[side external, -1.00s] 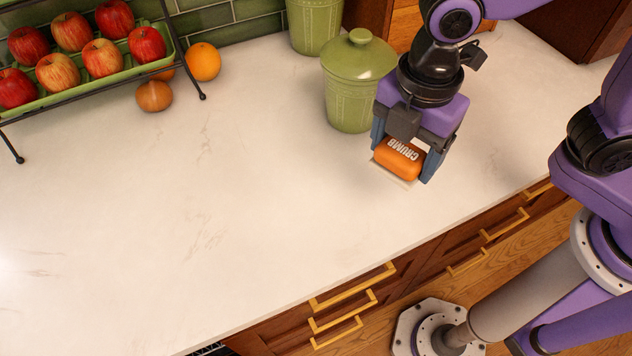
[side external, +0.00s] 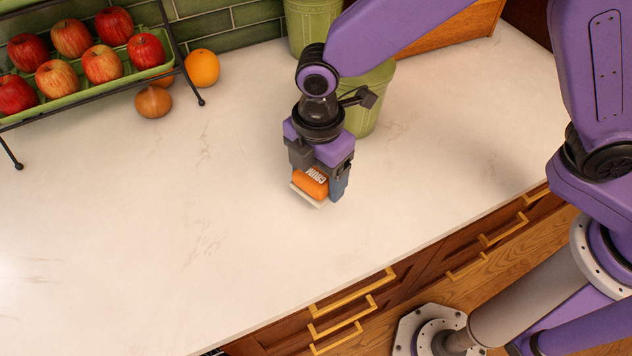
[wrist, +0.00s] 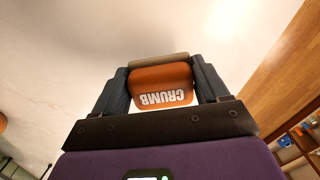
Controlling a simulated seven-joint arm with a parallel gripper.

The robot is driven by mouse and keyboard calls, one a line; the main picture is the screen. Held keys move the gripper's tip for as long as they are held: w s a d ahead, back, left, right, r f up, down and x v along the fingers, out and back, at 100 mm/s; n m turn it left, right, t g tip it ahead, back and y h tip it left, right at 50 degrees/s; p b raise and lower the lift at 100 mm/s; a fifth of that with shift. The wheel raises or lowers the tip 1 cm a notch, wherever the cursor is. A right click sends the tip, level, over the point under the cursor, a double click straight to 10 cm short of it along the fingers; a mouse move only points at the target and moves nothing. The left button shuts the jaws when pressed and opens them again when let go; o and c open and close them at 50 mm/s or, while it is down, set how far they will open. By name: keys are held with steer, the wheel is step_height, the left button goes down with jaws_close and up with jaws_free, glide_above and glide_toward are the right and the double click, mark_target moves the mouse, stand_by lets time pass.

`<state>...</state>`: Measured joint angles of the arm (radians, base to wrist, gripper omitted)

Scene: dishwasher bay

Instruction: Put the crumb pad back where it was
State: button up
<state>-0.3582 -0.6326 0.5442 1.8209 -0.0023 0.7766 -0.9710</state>
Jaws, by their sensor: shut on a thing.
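The crumb pad (side external: 312,184) is an orange block with white "CRUMB" lettering and a pale layer along its lower edge. My gripper (side external: 318,183) is shut on it, with one finger on each side. In the side external view the pad is in front of the green lidded canister and appears to be above the white counter; the exact height is hard to tell. In the wrist view the pad (wrist: 161,86) sits between the two dark fingers of my gripper (wrist: 161,88), its lettering upside down.
A green canister (side external: 365,105) stands behind my gripper, partly hidden by my arm, with another (side external: 312,22) further back. A rack of apples (side external: 103,63), an orange (side external: 202,67) and an onion-like item (side external: 154,102) are at the back left. The counter's (side external: 130,240) left and middle are clear.

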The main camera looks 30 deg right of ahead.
mark_target(316, 186)
steer(key=shift+w+a+f, duration=0.15)
steer(key=shift+f, duration=1.55)
steer(key=shift+f, duration=0.15)
steer(key=o, duration=1)
step_height(316, 186, up, 12)
steer(key=shift+r, duration=0.15)
